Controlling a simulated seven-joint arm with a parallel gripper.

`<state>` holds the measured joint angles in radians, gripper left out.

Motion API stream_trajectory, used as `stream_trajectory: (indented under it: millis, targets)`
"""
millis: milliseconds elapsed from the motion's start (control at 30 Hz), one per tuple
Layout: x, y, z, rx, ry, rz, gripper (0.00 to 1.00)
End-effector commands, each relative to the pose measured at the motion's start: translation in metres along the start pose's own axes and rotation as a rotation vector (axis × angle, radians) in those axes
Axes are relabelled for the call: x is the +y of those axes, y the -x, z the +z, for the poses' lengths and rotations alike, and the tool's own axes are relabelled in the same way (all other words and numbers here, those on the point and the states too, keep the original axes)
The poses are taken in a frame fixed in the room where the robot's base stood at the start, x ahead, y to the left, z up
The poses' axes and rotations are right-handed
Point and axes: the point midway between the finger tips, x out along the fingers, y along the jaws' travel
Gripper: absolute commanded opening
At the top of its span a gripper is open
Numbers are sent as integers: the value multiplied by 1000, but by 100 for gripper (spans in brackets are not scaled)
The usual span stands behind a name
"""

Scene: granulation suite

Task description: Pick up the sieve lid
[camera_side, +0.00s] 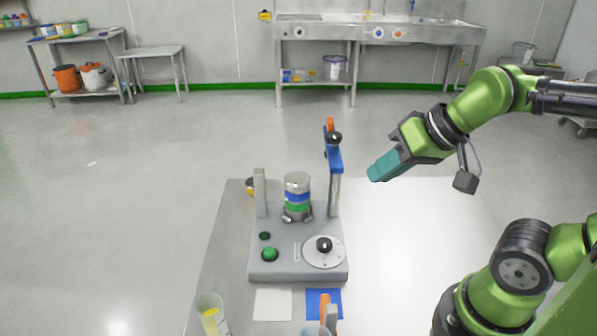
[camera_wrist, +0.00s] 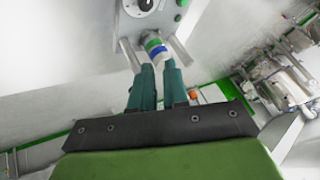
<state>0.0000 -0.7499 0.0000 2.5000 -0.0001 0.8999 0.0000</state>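The sieve lid appears to be the silver-grey top (camera_side: 297,181) of a small upright stack with a blue and a green band (camera_side: 298,208). The stack stands on a grey sieve shaker (camera_side: 290,270) between two posts. In the wrist view the lid (camera_wrist: 160,59) shows just beyond my fingertips, partly between them. My gripper (camera_side: 374,173) has teal fingers and is up and to the right of the stack in the side view, clear of it. Its fingers (camera_wrist: 157,68) are apart in the wrist view, with nothing held between them.
A tall post with a blue clamp (camera_side: 334,158) rises just right of the stack, on my gripper's side. A shorter grey post (camera_side: 261,193) stands left. A beaker with yellow contents (camera_side: 211,315) stands at the front left. The white table (camera_side: 410,230) is bare right of the shaker.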

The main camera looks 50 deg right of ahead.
Motion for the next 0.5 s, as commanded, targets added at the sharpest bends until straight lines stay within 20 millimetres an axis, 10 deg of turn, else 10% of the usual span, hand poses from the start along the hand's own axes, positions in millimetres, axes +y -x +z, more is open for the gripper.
stream_trajectory:
  millis: [500]
  targets:
    - [0, 0, 0, 0, 0, 0, 91]
